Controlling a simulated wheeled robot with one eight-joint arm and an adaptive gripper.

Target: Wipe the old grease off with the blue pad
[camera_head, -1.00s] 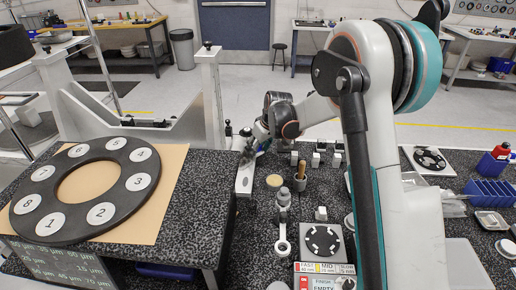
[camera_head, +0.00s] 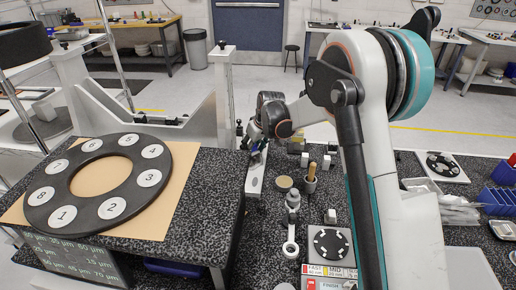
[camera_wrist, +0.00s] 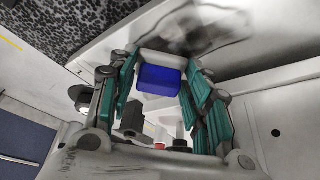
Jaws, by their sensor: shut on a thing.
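My gripper (camera_wrist: 161,88) is shut on the blue pad (camera_wrist: 160,80), which has a pale layer along its far edge. A dark grey grease smear (camera_wrist: 215,38) spreads over a white surface just beyond the pad in the wrist view. I cannot tell whether the pad touches that surface. In the head view my gripper (camera_head: 256,152) is at the far end of a narrow white bar (camera_head: 255,178), right of the table with the ring. The pad is mostly hidden there, and the grease is not clear.
A black ring (camera_head: 55,217) with numbered white discs lies on brown card at the left. A white upright frame (camera_head: 222,95) stands behind. A cup with a wooden handle (camera_head: 310,185), small bottles and a black disc plate (camera_head: 325,243) crowd the bench to the right.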

